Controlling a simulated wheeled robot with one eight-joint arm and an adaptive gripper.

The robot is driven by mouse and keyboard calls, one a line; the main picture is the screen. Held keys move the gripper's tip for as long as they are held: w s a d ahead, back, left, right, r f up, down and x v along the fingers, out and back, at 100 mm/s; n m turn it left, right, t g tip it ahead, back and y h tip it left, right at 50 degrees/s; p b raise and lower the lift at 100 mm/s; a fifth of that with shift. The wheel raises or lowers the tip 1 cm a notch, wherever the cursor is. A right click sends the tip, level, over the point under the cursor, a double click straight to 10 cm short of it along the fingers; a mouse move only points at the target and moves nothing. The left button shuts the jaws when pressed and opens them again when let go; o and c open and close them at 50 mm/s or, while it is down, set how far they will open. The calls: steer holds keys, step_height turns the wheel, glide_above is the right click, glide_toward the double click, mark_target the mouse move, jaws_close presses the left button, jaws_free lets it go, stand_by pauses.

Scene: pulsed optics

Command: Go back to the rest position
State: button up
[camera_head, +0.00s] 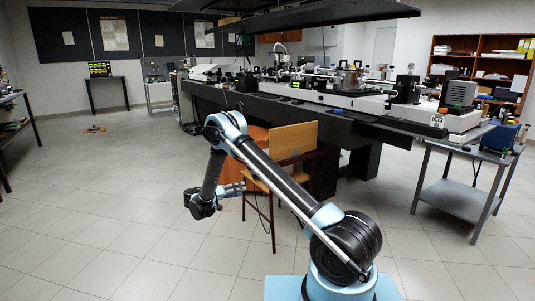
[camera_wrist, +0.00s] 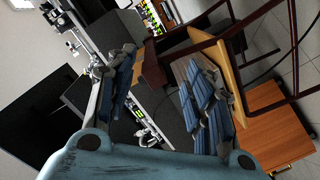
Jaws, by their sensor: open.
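My gripper (camera_head: 234,189) hangs at the end of my bent arm in the middle of the head view, just left of the wooden chair (camera_head: 292,138). In the wrist view my gripper (camera_wrist: 160,80) has its two blue-padded fingers spread wide apart. Nothing sits between the fingers. The chair's wooden panel and dark metal frame (camera_wrist: 282,98) show behind and beside the right finger, tilted. I cannot tell the exact gap between the gripper and the chair.
A long black optical table (camera_head: 340,124) with instruments stands behind the chair. A grey metal side table (camera_head: 455,197) is at the right. An orange-brown cabinet (camera_wrist: 272,135) shows in the wrist view. The tiled floor (camera_head: 110,200) at left is mostly clear.

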steer(key=w+d+r+g+y, duration=0.1)
steer(key=w+d+r+g, duration=0.1)
steer(key=d+r, duration=0.65)
steer(key=s+d+r+n+g+y, duration=0.1)
steer(key=s+d+r+g+y, duration=0.1)
steer(key=s+d+r, duration=0.7)
steer(key=s+d+r+n+g+y, duration=0.1)
steer(key=s+d+r+g+y, duration=0.2)
steer(key=d+r, duration=0.6)
steer(key=s+d+y, duration=0.1)
steer(key=s+d, duration=0.2)
steer(key=s, duration=0.4)
steer(key=s+d+f+y, duration=0.1)
steer(key=s+d+y, duration=0.1)
steer(key=s+d, duration=0.35)
steer(key=s+d+y, duration=0.1)
steer(key=s, duration=0.7)
steer(key=s+a+f+y, duration=0.1)
steer(key=s+f, duration=0.3)
steer(key=s, duration=0.5)
steer(key=s+f+y, duration=0.3)
steer(key=s+f, duration=0.1)
steer(key=s, duration=0.5)
steer(key=shift+a+f, duration=0.35)
